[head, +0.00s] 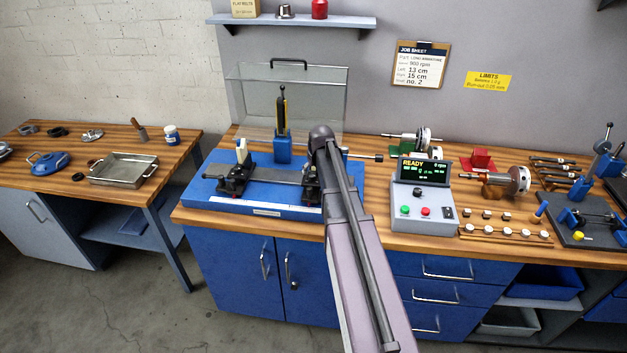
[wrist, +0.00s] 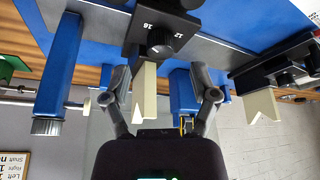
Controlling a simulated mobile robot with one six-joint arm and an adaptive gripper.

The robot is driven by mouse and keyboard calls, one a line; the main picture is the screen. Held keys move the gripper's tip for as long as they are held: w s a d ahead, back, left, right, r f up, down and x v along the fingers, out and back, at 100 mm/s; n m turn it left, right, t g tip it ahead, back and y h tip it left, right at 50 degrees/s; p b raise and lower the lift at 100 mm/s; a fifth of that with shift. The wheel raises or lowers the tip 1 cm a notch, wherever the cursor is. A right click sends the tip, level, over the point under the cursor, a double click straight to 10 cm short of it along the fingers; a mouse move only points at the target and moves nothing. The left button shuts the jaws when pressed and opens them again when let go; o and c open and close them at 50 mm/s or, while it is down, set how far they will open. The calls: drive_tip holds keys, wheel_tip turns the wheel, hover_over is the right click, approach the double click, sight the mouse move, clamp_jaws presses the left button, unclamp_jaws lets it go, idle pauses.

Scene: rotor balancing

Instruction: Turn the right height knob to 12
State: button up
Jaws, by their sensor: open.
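The right support (head: 311,187) of the blue balancing machine (head: 270,210) is partly hidden by my arm in the head view. Its black height knob (wrist: 160,41) faces me in the upside-down wrist view, with white marks 16 and 12 beside it. A pale line shows on the knob's face; its exact setting is too small to read. My gripper (wrist: 160,82) is open, its fingers spread apart and empty, with the knob in front of and between them. A cream V-shaped block (wrist: 144,90) sits on this support. My gripper is hidden behind my arm in the head view.
The left support (head: 237,178) has its own knob and cream V-block (wrist: 262,105). Blue posts (wrist: 57,65) (wrist: 183,92) stand near my fingers. A clear guard (head: 300,90) rises behind. The control box (head: 421,195) reads READY and 0 rpm. The job sheet (head: 420,66) hangs above.

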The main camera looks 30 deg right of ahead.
sight(313, 175)
drive_tip(key=shift+b+x, duration=1.55)
drive_tip(key=shift+x, duration=0.45)
clamp_jaws()
drive_tip(key=shift+d, duration=0.3)
drive_tip(key=shift+a, duration=0.25)
